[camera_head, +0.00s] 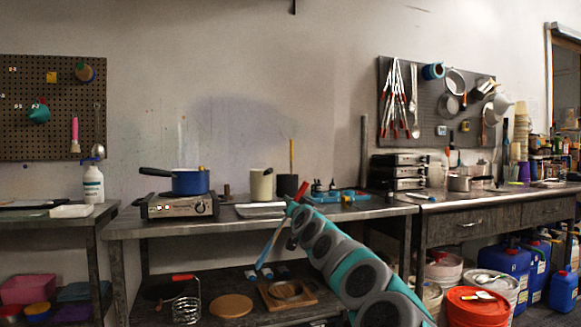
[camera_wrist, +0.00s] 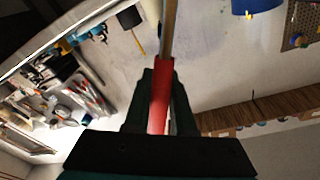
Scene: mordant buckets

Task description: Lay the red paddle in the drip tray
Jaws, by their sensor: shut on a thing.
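My gripper (camera_wrist: 160,75) is shut on the red paddle (camera_wrist: 160,95). The wrist view shows its red part between the fingers and a tan shaft running up out of the picture. In the head view a red end of the paddle (camera_head: 302,189) shows above my gripper (camera_head: 292,210), at the front of the middle bench. A light blue strip slants down-left below the gripper; I cannot tell whether it belongs to the paddle. A shallow pale metal tray, apparently the drip tray (camera_head: 258,211), lies on the bench just left of the gripper.
A hot plate (camera_head: 180,206) with a blue pot (camera_head: 190,181) stands left of the tray. A cream pot (camera_head: 261,184) and a dark cup (camera_head: 287,187) with a yellow stick stand behind it. A blue tray (camera_head: 345,196) with small items lies to the right.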

